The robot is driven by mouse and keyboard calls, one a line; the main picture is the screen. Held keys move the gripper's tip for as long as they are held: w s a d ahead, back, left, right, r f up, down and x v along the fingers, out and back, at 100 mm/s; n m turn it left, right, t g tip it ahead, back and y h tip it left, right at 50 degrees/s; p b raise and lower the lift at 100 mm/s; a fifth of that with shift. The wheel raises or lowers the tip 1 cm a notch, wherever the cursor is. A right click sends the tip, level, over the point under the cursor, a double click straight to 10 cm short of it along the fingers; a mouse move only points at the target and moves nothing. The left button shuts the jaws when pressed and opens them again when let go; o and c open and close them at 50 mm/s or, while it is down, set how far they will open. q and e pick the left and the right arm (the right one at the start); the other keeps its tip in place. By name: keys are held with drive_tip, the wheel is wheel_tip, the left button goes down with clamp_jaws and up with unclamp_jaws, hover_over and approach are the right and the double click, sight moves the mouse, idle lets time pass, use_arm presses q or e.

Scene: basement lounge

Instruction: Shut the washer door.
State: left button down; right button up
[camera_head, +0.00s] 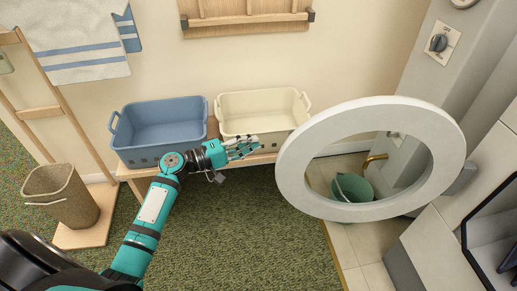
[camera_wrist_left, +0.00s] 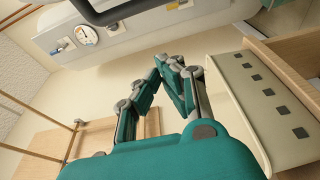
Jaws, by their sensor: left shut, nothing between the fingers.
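The washer door (camera_head: 293,170) is a thick white ring with a see-through middle. It stands wide open, swung out to the left of the washer front (camera_head: 443,258), whose dark opening shows at the right edge of the head view. My left gripper (camera_head: 258,146) is left of the door, apart from it in the picture, and in front of the cream basket. Its fingers are shut and empty; they also show in the left wrist view (camera_wrist_left: 172,64). I cannot clearly make out the door in the wrist view. My right gripper is not in view.
A blue basket (camera_head: 166,124) and a cream basket (camera_head: 262,103) stand on a low wooden bench behind my left gripper. A green bucket (camera_head: 352,188) shows through the door. A woven bin (camera_head: 62,196) is at left. Green carpet (camera_head: 240,235) is clear in front.

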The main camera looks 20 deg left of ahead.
use_arm(q)
drive_tip(key=w+d, duration=0.3)
drive_tip(key=d, duration=0.4)
drive_tip(key=shift+d, duration=0.2)
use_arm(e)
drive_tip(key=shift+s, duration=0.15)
use_arm(q)
drive_tip(key=shift+s+f, duration=0.1)
drive_tip(key=shift+s, duration=0.05)
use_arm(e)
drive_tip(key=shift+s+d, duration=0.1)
